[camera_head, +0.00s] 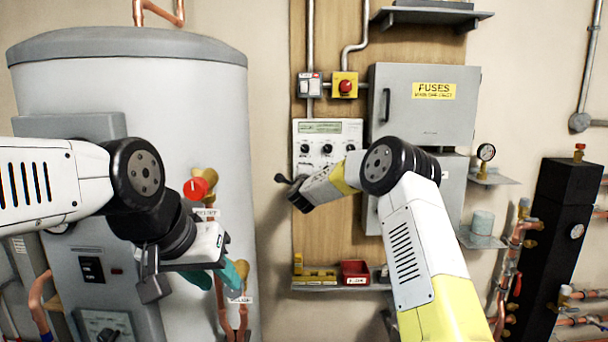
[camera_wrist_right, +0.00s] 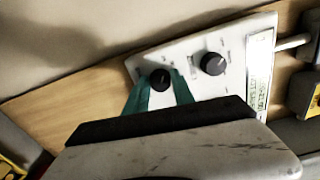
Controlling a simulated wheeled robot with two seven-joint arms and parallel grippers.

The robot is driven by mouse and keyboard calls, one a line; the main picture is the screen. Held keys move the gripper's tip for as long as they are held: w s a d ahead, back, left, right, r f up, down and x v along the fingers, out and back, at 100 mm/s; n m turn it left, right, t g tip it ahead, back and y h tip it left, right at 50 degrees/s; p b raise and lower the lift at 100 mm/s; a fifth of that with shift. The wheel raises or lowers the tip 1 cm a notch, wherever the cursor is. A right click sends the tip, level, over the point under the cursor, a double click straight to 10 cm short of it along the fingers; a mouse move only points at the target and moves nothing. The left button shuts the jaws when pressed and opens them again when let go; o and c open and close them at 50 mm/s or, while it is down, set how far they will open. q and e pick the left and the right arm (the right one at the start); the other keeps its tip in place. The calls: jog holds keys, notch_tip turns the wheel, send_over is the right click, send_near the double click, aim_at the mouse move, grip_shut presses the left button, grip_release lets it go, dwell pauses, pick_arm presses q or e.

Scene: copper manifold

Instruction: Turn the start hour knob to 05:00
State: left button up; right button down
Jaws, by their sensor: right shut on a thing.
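The white control panel (camera_head: 301,131) hangs on the wooden board, with a green display (camera_head: 328,127) and a row of black knobs (camera_head: 327,149) under it. My right gripper (camera_wrist_right: 160,82) is shut on a black knob (camera_wrist_right: 159,76), with one teal finger on each side of it. Its fingers are hidden behind my arm in the head view. A second black knob (camera_wrist_right: 213,64) sits free, nearer the display. The knob labels are too small to read, so I cannot tell which is the start hour knob. My left gripper (camera_head: 220,276) is open and empty before the boiler.
A grey fuse box (camera_head: 423,118) and a red stop button on a yellow box (camera_head: 345,86) are close to the panel. The grey boiler tank (camera_head: 130,85) stands at left, with a red-handled valve (camera_head: 197,188).

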jog(key=shift+n, duration=0.6)
jog(key=shift+f, duration=0.1)
jog(key=c, duration=1.1)
grip_release()
jog(key=s, duration=0.7)
jog(key=shift+s, duration=0.4)
